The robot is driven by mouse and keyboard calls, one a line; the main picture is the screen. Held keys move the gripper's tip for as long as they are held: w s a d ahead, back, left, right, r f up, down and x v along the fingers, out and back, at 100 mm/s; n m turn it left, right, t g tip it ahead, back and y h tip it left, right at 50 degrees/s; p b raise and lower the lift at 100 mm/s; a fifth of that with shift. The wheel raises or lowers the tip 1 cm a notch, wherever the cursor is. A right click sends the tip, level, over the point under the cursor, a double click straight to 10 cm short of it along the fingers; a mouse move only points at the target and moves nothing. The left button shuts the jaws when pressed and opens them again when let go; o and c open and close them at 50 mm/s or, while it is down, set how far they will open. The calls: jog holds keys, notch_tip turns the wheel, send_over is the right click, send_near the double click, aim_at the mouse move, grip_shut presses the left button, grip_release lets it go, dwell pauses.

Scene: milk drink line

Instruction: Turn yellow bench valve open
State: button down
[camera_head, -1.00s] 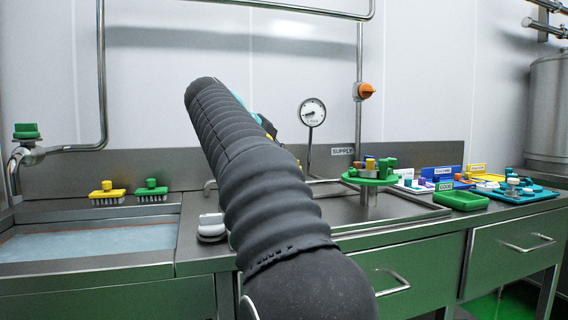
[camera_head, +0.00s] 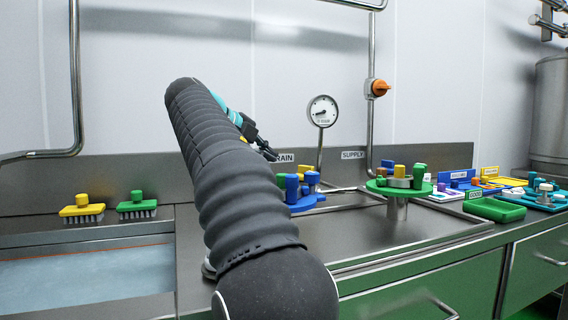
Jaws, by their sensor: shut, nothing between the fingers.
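My gripper (camera_head: 267,152) is dark and small beyond the far end of my black-sleeved arm, in front of the back panel near a partly covered label ending in "RAIN" (camera_head: 285,157). Its fingers look shut and hold nothing. I cannot clearly make out the yellow bench valve. A small yellow patch (camera_head: 244,140) shows at the arm's edge beside the gripper, and I cannot tell whether it is the valve or part of my arm. My arm hides much of the bench behind it. An orange-handled valve (camera_head: 378,88) is on the wall pipe above the "SUPPLY" label.
A round pressure gauge (camera_head: 323,111) stands right of my gripper. A blue round stand (camera_head: 303,205) and a green round stand (camera_head: 398,189) carry small parts. A green tray (camera_head: 494,210) is farther right. Yellow (camera_head: 82,208) and green (camera_head: 137,206) brushes stand behind the left basin.

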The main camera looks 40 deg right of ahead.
send_near(303, 168)
notch_tip(303, 168, down, 4)
jog(key=s+d, duration=0.2)
jog(key=d, duration=0.2)
jog(key=shift+w+d+f, duration=0.1)
jog(key=shift+w+d, duration=0.2)
jog(key=shift+d, duration=0.05)
jog(key=shift+w+d+p, duration=0.2)
jog(key=shift+d+p, duration=0.1)
jog(key=shift+d, duration=0.4)
jog(key=shift+f, duration=0.1)
jog(key=shift+s+n+t+b, duration=0.15)
jog(key=shift+n+t+b, duration=0.4)
jog(key=shift+n+t, duration=0.2)
